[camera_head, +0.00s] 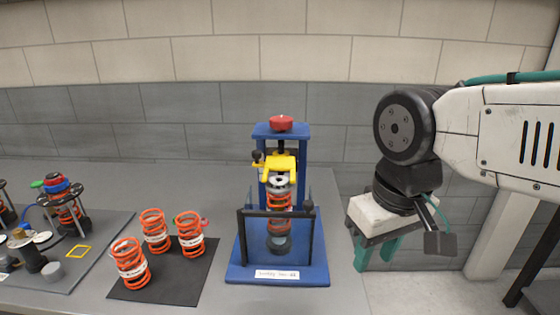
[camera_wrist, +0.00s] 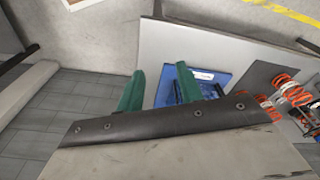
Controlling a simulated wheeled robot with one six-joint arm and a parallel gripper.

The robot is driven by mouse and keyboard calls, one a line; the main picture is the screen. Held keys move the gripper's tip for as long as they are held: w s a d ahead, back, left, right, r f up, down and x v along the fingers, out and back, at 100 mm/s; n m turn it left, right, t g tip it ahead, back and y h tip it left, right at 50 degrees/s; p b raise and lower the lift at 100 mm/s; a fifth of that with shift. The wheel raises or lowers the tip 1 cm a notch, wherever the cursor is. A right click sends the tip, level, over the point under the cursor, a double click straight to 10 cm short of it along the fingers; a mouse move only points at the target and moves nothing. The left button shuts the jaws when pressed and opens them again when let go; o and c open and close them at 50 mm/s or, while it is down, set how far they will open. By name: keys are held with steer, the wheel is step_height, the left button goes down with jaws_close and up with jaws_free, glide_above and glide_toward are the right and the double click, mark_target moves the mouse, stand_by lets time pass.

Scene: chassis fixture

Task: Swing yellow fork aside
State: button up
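The yellow fork (camera_head: 279,162) sits near the top of the blue press stand (camera_head: 278,273), above an orange spring. A black knob (camera_head: 257,156) shows at its left end. The spring unit (camera_head: 279,198) stands upright inside the stand, partly behind a black bar frame (camera_head: 277,212). My gripper (camera_head: 376,254) is to the right of the stand, beyond the table edge, apart from the fork and pointing down. In the wrist view its two green fingers (camera_wrist: 172,92) are spread with nothing between them. The blue stand shows past them (camera_wrist: 191,86); the fork cannot be made out there.
A red knob (camera_head: 281,123) tops the stand. Several orange springs (camera_head: 155,232) stand on a black mat (camera_head: 153,288) left of it. A dark tray (camera_head: 92,262) with assembled parts lies farther left. The table's right edge is near my gripper.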

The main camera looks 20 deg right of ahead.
steer(key=shift+o, duration=0.7)
steer(key=n+t+y, duration=0.2)
steer(key=n+t, duration=0.1)
steer(key=n, duration=0.1)
glide_toward(257, 151)
steer(key=x, duration=0.8)
steer(key=shift+a+f, duration=0.1)
steer(key=shift+f, duration=0.1)
jaws_close()
